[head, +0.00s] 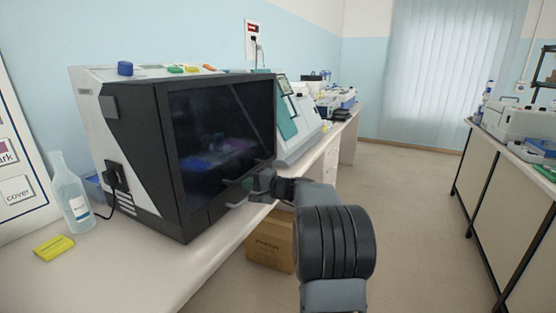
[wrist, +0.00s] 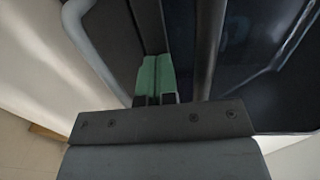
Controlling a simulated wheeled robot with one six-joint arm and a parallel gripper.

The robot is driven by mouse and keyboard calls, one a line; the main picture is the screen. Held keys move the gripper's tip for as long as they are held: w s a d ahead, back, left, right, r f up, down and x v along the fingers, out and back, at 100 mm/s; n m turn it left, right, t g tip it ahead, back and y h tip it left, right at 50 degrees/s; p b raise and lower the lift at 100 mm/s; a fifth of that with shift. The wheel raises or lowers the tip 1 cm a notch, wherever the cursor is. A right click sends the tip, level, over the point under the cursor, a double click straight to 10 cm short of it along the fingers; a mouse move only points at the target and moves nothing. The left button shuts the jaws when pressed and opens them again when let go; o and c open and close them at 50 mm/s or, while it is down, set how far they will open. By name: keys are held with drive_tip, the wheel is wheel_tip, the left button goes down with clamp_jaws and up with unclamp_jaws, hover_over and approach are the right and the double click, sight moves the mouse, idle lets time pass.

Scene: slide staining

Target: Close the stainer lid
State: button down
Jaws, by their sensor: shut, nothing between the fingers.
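The stainer (head: 136,150) is a large white and black box on the left bench. Its lid (head: 222,130) is the dark glossy front panel; it looks upright and roughly in line with the black housing, but I cannot tell whether it is fully closed. My gripper (head: 248,184) is at the lid's lower right edge, beside a grey bar handle (head: 236,204). In the wrist view my green fingers (wrist: 153,65) are shut and empty, against or close to a dark edge, with grey bars (wrist: 85,35) on both sides. Contact is unclear.
A cardboard box (head: 270,243) is under the bench. The floor aisle (head: 405,200) to the right is clear.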

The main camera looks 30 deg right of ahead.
drive_tip(key=shift+w+a+f+b, duration=0.35)
drive_tip(key=shift+w+f+b, duration=0.15)
drive_tip(key=shift+w+f, duration=0.1)
drive_tip(key=shift+a, duration=0.15)
drive_tip(key=shift+s+d+f+b, duration=0.25)
drive_tip(key=shift+s+d+b, duration=0.1)
drive_tip(key=shift+b, duration=0.25)
drive_tip(key=f+v, duration=0.1)
drive_tip(key=v, duration=1.2)
drive_tip(key=shift+s+r+b, duration=0.2)
drive_tip(key=shift+b, duration=0.15)
